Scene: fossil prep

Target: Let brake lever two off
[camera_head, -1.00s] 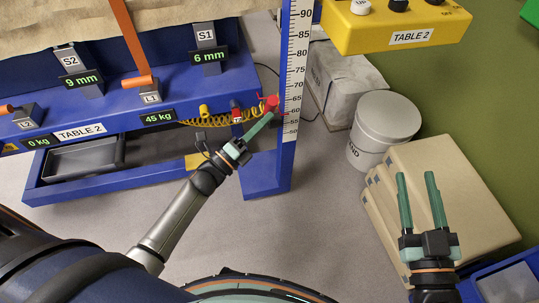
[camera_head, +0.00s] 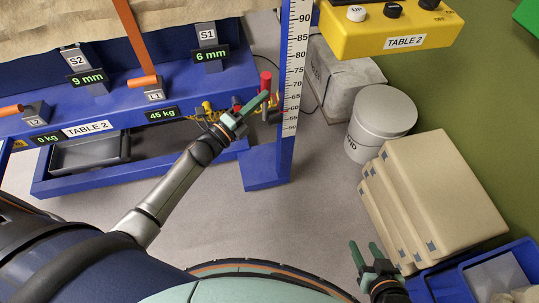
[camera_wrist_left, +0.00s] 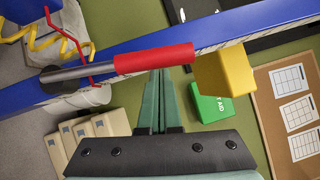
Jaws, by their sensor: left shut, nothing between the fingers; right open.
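A lever with a red handle (camera_head: 265,81) is at the right end of the blue Table 2 frame. In the left wrist view, its red handle (camera_wrist_left: 154,58) lies across the picture, with a grey rod running left to a dark pivot at the blue beam. No number shows on it. My left gripper (camera_head: 263,97) is shut and empty, its fingertips right at the handle. In the wrist view, the shut fingers (camera_wrist_left: 159,76) end at the handle's lower edge; I cannot tell whether they touch. My right gripper (camera_head: 364,250) is open and empty at the lower right, away from the lever.
A white height scale (camera_head: 293,70) stands on the blue post beside the lever. A yellow coiled hose (camera_wrist_left: 47,38) hangs near the pivot. A yellow TABLE 2 control box (camera_head: 385,28), a grey bucket (camera_head: 381,112) and beige boxes (camera_head: 440,185) are to the right. Grey floor is clear in front.

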